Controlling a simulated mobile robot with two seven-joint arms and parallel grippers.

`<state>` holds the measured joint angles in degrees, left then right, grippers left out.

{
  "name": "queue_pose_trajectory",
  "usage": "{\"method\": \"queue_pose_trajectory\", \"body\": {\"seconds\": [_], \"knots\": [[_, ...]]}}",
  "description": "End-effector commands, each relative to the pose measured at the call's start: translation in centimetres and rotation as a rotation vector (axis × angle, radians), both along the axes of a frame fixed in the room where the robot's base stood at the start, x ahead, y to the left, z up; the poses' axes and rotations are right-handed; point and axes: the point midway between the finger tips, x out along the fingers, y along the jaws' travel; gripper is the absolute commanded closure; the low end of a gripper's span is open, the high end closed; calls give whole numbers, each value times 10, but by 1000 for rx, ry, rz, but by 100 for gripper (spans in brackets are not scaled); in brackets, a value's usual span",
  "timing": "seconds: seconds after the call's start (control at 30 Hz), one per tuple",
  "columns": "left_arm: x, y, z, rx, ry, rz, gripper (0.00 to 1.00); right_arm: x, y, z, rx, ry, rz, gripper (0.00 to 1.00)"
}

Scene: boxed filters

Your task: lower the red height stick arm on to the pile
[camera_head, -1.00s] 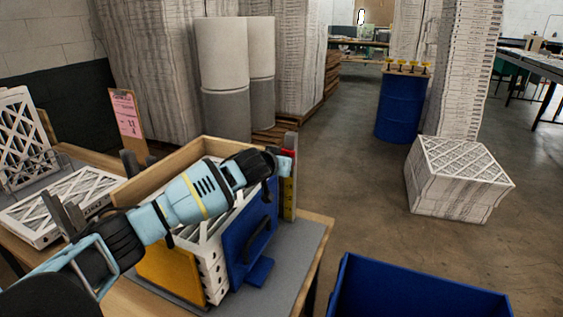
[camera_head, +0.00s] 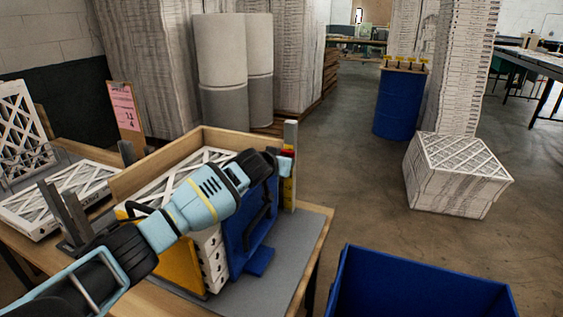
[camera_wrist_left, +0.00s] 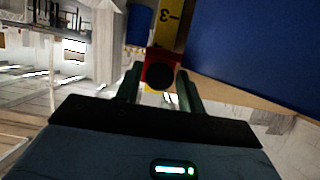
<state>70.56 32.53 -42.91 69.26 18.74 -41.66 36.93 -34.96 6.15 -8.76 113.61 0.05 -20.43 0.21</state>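The height stick (camera_head: 290,190) stands upright at the right corner of the wooden box, with a yellow scale and a grey upper end. Its red arm piece (camera_head: 288,154) is partly hidden behind my left gripper (camera_head: 282,162). In the left wrist view, the red piece (camera_wrist_left: 161,66) with a round black knob sits closely between the two fingers, below the yellow scale. My right gripper is out of view.
The blue panel (camera_head: 238,235) with a dark handle is beside the stick. Loose filters (camera_head: 65,195) lie on the bench at left. A blue bin (camera_head: 420,285) stands at front right. Open floor (camera_head: 355,190) lies beyond the bench.

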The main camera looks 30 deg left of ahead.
Motion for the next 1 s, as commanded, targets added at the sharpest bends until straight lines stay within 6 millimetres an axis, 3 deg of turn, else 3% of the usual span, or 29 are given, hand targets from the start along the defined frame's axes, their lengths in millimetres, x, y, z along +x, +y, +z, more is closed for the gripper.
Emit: {"method": "queue_pose_trajectory", "body": {"seconds": [0.1,0.47,1.0], "knots": [[0,0,0,0,-1,0,48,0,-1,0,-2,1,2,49],[-3,0,3,1,-3,-1,48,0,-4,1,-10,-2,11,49],[-61,-3,28,1,-5,-1,48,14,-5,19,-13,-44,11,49]]}}
